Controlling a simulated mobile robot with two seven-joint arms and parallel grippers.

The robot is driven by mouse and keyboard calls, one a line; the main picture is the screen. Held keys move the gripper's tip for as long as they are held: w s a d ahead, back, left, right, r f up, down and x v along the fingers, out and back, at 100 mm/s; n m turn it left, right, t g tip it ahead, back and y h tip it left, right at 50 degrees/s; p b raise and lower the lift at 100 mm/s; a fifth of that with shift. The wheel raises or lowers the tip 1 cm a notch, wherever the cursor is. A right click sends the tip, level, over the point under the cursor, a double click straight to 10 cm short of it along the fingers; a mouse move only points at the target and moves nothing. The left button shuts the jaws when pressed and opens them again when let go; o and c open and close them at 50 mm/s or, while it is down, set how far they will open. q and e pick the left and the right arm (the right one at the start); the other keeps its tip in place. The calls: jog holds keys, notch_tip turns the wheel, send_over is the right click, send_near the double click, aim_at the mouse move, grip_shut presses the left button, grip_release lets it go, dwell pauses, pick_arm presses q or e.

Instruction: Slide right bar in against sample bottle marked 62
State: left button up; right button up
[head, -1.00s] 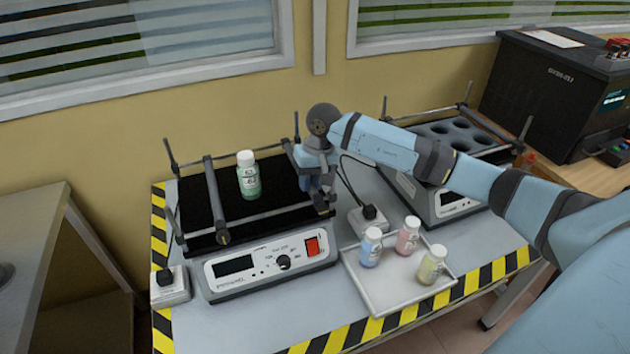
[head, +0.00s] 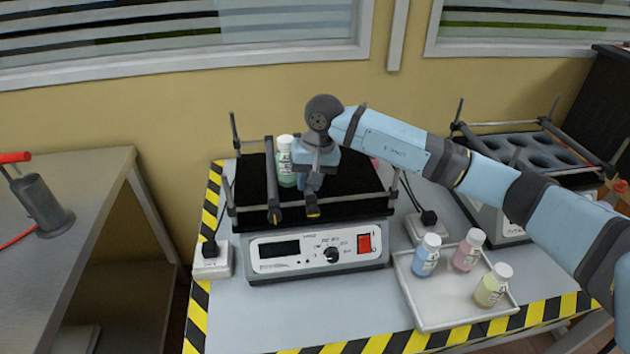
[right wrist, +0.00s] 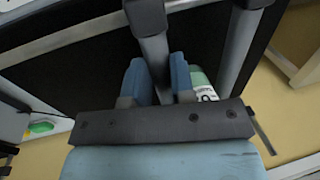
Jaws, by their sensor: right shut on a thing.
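The sample bottle (head: 285,158), with green liquid and a white cap, stands upright on the black shaker platform. Its label is partly hidden by my right gripper (head: 311,188). The left bar (head: 272,183) runs along the bottle's left side. My right gripper is shut on the right bar (head: 313,212), just right of the bottle. The right wrist view shows the right bar (right wrist: 151,25) between the blue fingers and a bit of the bottle (right wrist: 203,86) beside them, close to the left bar (right wrist: 241,50). I cannot tell whether the right bar touches the bottle. My left gripper is not in view.
The shaker's control panel (head: 318,252) faces front. A white tray (head: 435,312) at right holds blue, pink and yellow bottles. A second shaker (head: 535,150) stands behind it. The platform right of my gripper is bare.

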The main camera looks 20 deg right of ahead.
jog(key=o, duration=0.9)
jog(key=shift+r, duration=0.15)
jog(key=r, duration=0.4)
jog(key=d+r, duration=0.1)
jog(key=r, duration=0.4)
jog(key=d+r, duration=0.1)
jog(key=r, duration=0.3)
jog(key=shift+s+d+r, duration=0.2)
jog(key=shift+s+d, duration=0.05)
jog(key=shift+s, duration=0.05)
jog(key=shift+f, duration=0.1)
